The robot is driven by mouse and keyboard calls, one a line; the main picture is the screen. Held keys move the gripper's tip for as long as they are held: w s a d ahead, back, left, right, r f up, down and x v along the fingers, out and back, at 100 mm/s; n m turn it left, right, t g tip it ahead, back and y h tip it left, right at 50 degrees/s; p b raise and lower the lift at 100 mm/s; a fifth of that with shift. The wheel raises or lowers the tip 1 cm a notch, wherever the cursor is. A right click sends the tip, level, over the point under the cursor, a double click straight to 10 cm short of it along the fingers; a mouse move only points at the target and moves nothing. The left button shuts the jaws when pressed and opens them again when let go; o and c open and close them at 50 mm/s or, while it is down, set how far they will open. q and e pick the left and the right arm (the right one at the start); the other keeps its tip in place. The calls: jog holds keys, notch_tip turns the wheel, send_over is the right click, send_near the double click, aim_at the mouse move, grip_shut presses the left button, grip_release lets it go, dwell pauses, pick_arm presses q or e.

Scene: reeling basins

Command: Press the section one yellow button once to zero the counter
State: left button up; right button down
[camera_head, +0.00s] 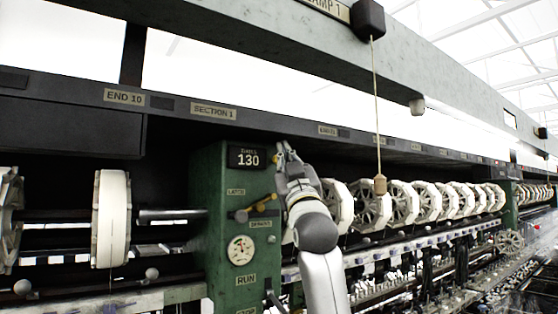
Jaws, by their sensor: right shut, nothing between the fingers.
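The section one counter (249,157) is a dark box reading 130 at the top of a green post (210,215). A "SECTION 1" label (213,111) is on the beam above it. My right gripper (285,150) is shut and empty, its tips just right of the counter. A small yellow patch shows at the fingertips; I cannot tell whether it is the yellow button or part of the gripper, nor whether the tips touch anything. My right arm covers what lies behind it. My left gripper is not in view.
Below the counter are a brass lever (241,215) and a round gauge (241,250). White reels (111,219) stand left of the post, with several more to the right. A pull cord with a wooden knob (380,185) hangs right of my arm.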

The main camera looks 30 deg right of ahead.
jog(key=shift+w, duration=0.55)
dwell(0.4)
jog(key=shift+s, duration=0.2)
jog(key=shift+s+b, duration=0.5)
jog(key=shift+s, duration=0.15)
jog(key=shift+s+d+b, duration=0.2)
jog(key=shift+s+b, duration=0.95)
jog(key=shift+s, duration=1.4)
jog(key=shift+f, duration=0.1)
